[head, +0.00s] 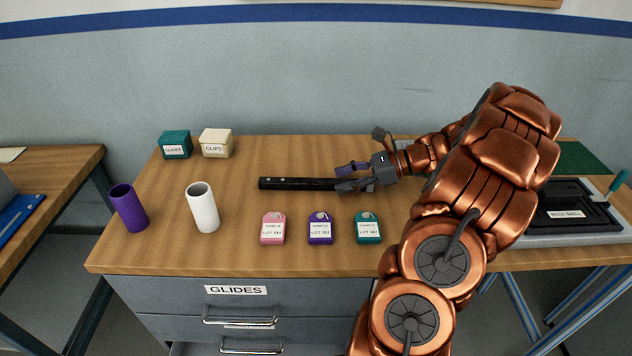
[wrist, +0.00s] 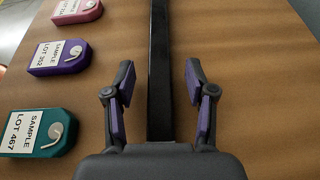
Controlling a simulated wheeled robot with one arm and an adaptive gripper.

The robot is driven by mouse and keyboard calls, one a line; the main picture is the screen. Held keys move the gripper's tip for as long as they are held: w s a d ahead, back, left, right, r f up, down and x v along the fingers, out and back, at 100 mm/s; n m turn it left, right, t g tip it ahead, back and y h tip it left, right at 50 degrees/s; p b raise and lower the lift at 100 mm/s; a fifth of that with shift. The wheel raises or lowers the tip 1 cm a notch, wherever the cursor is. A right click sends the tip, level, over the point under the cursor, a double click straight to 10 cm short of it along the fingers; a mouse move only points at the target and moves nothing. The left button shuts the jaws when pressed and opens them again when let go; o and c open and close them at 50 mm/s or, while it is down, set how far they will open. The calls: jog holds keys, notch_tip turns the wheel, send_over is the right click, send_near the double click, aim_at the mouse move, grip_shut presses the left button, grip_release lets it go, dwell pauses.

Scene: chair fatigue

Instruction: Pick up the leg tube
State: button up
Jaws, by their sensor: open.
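The leg tube appears to be the long black bar (head: 290,183) lying on the wooden table, its length running left to right. In the wrist view the black bar (wrist: 161,70) runs up the middle of the picture, between the two fingers. My gripper (head: 348,178) is at the bar's right end in the head view, with its fingers pointing left. In the wrist view my gripper (wrist: 158,90) is open, one finger on each side of the bar, with a gap on both sides. The bar's near end is hidden by the gripper body.
Pink (head: 272,228), purple (head: 320,227) and teal (head: 368,227) sample tags lie in front of the bar. A white cylinder (head: 203,208) and a purple cylinder (head: 129,208) stand at left. Teal (head: 175,145) and cream (head: 216,143) boxes stand behind. A black tray (head: 568,207) is at right.

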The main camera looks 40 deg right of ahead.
jog(key=shift+w+a+f, duration=0.25)
jog(key=shift+w+a, duration=0.05)
jog(key=shift+a, duration=0.1)
jog(key=shift+c, duration=0.2)
grip_shut()
